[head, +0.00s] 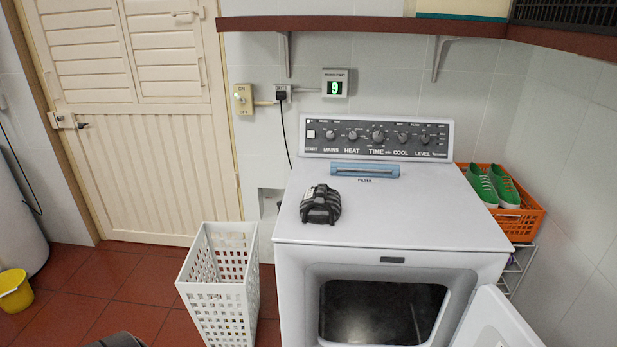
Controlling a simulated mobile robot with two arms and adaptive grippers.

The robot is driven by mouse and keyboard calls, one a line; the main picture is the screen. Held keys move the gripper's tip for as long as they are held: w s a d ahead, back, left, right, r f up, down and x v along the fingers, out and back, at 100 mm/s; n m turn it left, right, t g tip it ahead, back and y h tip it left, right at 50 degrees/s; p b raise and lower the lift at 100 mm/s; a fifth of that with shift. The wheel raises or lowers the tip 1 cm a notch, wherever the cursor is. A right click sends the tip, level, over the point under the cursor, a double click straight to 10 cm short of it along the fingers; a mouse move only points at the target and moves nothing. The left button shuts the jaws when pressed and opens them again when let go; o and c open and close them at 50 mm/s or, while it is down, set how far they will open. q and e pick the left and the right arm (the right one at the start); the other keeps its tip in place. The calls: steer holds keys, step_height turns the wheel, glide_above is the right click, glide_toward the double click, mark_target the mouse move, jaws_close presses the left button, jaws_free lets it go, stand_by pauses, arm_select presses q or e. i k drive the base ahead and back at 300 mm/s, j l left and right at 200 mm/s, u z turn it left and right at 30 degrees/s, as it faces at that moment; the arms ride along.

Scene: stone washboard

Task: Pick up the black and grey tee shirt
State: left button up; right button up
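A black and grey bundle (321,204), which looks like the tee shirt, lies on the left part of the white dryer's top (410,217). It is compact and rounded, mostly black with grey bands. Nothing touches it except the dryer's top. Neither of my grippers' fingers shows in the head view. A small dark grey and black rounded part shows at the bottom left edge; it may be part of my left arm.
The dryer's door (495,322) hangs open at the lower right. A white laundry basket (222,290) stands left of the dryer. An orange crate (520,222) with green shoes (493,184) is at right. A brown shelf (375,26) overhangs the back. A yellow bucket (14,290) stands far left.

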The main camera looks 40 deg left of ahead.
mark_target(321, 204)
steer(key=i+u, duration=0.25)
steer(key=u, duration=0.25)
steer(key=i+l+u, duration=0.15)
steer(key=i+u, duration=0.15)
steer(key=u, duration=0.15)
steer(key=i+l+u, duration=0.2)
steer(key=u, duration=0.3)
steer(key=i+l+u, duration=0.2)
steer(key=u, duration=0.3)
steer(key=i+l+u, duration=0.1)
steer(key=l+u, duration=0.35)
steer(key=i+l+u, duration=0.2)
steer(key=l+u, duration=0.2)
steer(key=l, duration=0.15)
steer(key=l+u, duration=0.2)
steer(key=i+l, duration=0.05)
steer(key=l, duration=0.05)
